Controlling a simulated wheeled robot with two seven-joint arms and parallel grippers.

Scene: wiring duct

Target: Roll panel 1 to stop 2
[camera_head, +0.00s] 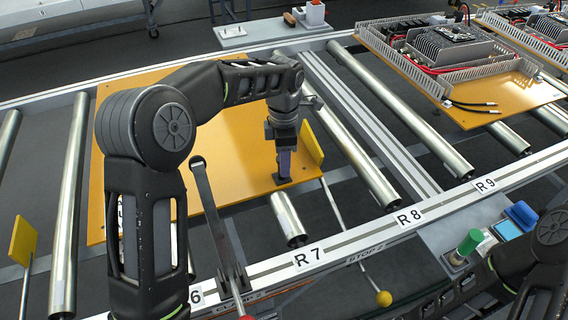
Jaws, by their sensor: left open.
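A flat orange panel (240,150) lies on the rollers at the left, partly hidden behind my left arm. My left gripper (283,178) points down at the panel's right part, close to its front edge. It is open, and I cannot tell whether its fingertips touch the panel. A yellow stop plate (310,143) stands up at the panel's right edge; I cannot tell whether they touch. Its rod runs forward to a yellow ball knob (384,298) near the "STOP 2" label (365,253). My right arm shows at the lower right, but its gripper does not show.
A second orange panel (470,112) with ducts and electronics lies farther right. Bare rollers (365,155) lie between the panels. A clamp lever (215,215) with a red knob stands at the front rail (345,243). Another yellow plate (22,241) stands at far left.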

